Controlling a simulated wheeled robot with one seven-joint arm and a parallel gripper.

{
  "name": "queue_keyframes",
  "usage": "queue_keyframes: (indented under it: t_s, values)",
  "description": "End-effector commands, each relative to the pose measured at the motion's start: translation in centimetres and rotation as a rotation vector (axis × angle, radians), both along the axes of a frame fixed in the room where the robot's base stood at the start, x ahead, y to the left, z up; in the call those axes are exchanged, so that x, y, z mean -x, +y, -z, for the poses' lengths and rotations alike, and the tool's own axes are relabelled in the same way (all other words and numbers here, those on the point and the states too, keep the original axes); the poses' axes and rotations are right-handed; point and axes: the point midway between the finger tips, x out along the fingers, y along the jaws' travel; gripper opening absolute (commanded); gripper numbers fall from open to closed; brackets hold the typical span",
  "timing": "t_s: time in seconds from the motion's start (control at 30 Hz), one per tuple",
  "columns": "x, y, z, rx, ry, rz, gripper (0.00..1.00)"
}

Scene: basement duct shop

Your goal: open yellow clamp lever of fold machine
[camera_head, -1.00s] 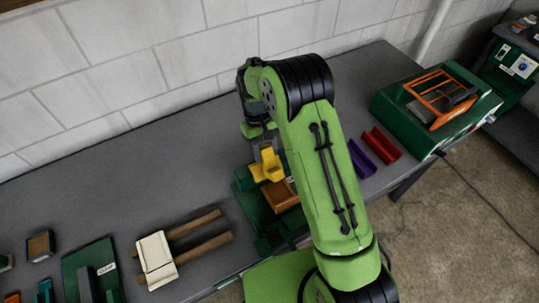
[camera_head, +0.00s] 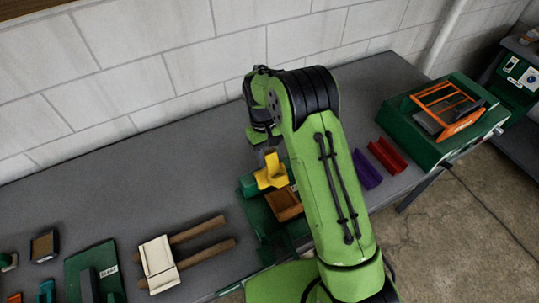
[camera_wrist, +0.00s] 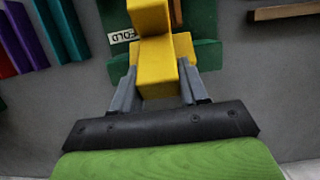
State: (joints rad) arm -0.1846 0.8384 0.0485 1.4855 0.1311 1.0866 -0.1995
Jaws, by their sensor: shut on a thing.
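The yellow clamp lever (camera_head: 271,171) stands up on the green fold machine (camera_head: 262,215), left of my arm in the head view. In the wrist view the lever (camera_wrist: 155,62) lies between the two grey fingers of my gripper (camera_wrist: 158,88), which is shut on it. A label reading "FOLD" (camera_wrist: 122,36) shows on the green machine (camera_wrist: 205,53) beside the lever. A brown piece (camera_head: 284,204) sits on the machine in front of the lever. My arm hides the machine's right part.
Purple (camera_head: 367,170) and red (camera_head: 387,157) channel pieces lie right of my arm. A green machine with an orange frame (camera_head: 447,107) stands farther right.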

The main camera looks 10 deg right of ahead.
Motion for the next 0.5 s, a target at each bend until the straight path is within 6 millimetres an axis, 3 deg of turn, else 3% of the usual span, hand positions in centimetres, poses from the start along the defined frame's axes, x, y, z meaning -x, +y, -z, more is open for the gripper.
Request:
queue_keyframes:
  t_s: [0.4, 0.43, 0.5]
  values:
    - [0.04, 0.05, 0.40, 0.000, 0.002, -0.002, 0.00]
    - [0.06, 0.04, 0.40, -0.001, 0.002, -0.003, 0.47]
    - [0.09, 0.05, 0.40, 0.000, 0.003, -0.002, 0.57]
